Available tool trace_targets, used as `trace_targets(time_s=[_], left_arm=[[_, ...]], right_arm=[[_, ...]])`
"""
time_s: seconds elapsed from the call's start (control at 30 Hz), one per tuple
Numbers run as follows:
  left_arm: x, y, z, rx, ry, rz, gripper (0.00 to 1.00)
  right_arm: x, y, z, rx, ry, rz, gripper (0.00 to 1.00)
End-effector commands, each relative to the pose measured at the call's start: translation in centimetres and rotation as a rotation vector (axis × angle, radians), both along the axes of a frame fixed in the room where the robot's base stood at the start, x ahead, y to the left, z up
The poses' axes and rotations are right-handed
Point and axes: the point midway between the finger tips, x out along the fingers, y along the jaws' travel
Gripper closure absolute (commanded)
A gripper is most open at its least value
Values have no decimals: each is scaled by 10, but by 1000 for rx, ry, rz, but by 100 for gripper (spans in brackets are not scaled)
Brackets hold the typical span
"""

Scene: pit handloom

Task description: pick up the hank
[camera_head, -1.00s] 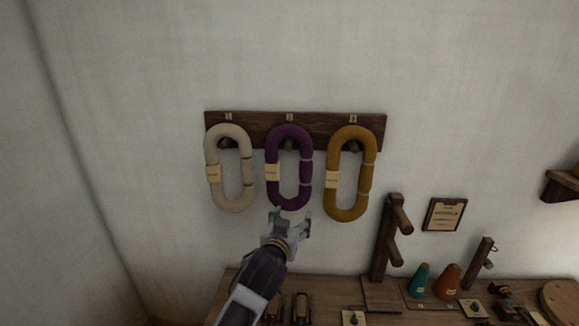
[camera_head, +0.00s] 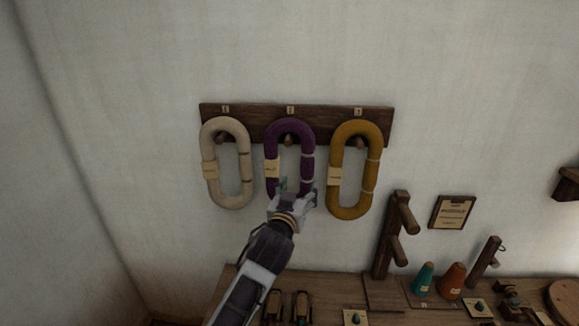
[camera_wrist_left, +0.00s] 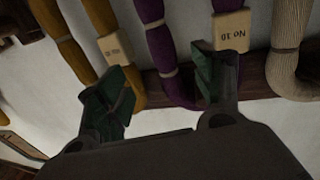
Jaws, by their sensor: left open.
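Three hanks hang from pegs on a dark wooden rail (camera_head: 245,112) on the wall: a cream hank (camera_head: 213,185) at left, a purple hank (camera_head: 290,128) in the middle and a mustard hank (camera_head: 355,211) at right. Each has a paper tag. My left gripper (camera_head: 294,186) is open in front of the lower part of the purple hank and hides its bottom. In the left wrist view the purple hank (camera_wrist_left: 162,50) shows between the two open fingers (camera_wrist_left: 160,90), with the mustard hank (camera_wrist_left: 125,75) and the cream hank (camera_wrist_left: 285,60) to either side. Contact cannot be told.
Below is a wooden bench (camera_head: 340,290) with a peg stand (camera_head: 384,240), a teal cone (camera_head: 423,280), an orange cone (camera_head: 451,281) and small tools. A framed card (camera_head: 452,212) hangs on the wall. The wall above the rail is clear.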

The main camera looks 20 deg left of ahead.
Motion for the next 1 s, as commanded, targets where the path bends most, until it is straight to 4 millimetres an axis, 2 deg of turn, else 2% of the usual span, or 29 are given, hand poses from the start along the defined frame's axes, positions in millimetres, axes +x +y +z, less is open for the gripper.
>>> trace_targets(time_s=[0.3,0.8,1.0], left_arm=[[27,3,2,1,0,1,33],[73,6,2,1,-1,1,33],[82,7,1,1,0,0,33]], right_arm=[[8,-2,7,-1,-9,1,60],[8,-3,16,-3,-11,2,60],[8,-3,17,-3,-11,2,60]])
